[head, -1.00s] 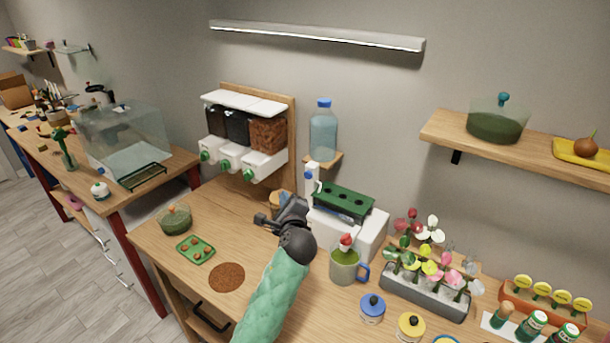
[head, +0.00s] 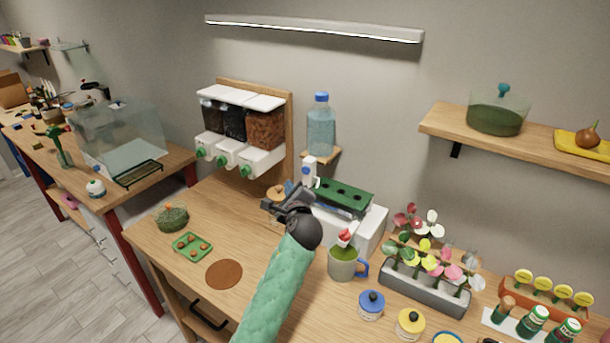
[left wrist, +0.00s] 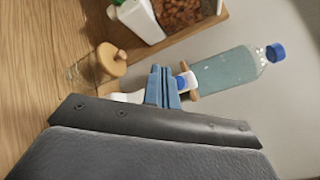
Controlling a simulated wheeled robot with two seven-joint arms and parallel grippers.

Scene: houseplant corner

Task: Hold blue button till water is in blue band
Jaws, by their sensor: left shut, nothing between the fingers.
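A clear water bottle (head: 321,130) with a blue cap stands on a small wall bracket. Below it is a white dispenser (head: 309,172) with a blue button (head: 306,170) on its front. The bottle (left wrist: 222,75) and the button (left wrist: 181,84) also show in the left wrist view. My left gripper (head: 290,188) is shut and empty, just left of and below the dispenser. Its blue fingertips (left wrist: 163,88) appear beside the button; I cannot tell whether they touch it. A white planter box (head: 362,228) with a green top (head: 343,196) stands below. No blue band can be made out. My right gripper is out of view.
A mug (head: 343,262) stands right of my left arm, with a grey flower rack (head: 425,288) beyond it. A wooden-lidded jar (left wrist: 110,62) is close to the fingers. Grain dispensers (head: 240,130) hang at the left. The table's left front holds a brown mat (head: 224,274).

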